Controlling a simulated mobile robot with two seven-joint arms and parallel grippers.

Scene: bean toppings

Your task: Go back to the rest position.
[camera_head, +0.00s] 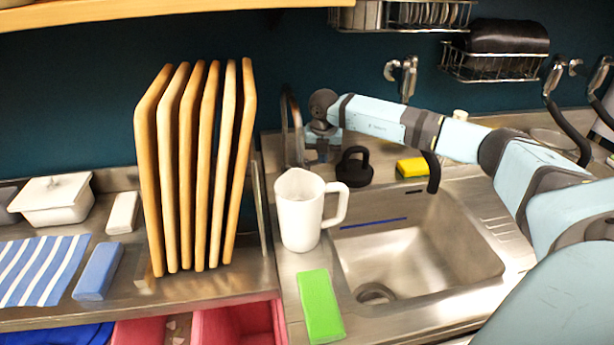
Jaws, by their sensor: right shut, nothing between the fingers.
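My right arm reaches in from the right across the back of the sink. Its gripper (321,155) points down behind the white pitcher (298,215), at the left back of the sink. The gripper is shut and empty, and its fingertips are partly hard to make out. It is left of a black object with a loop handle (356,172); I cannot tell whether they touch. My left gripper is not in view.
A metal sink (420,260) lies below my right arm. A yellow sponge (410,167) and a green block (320,305) lie on its rim. Upright wooden boards (160,190) stand left. A wire basket (490,68) hangs on the back wall. A wooden shelf (150,8) is overhead.

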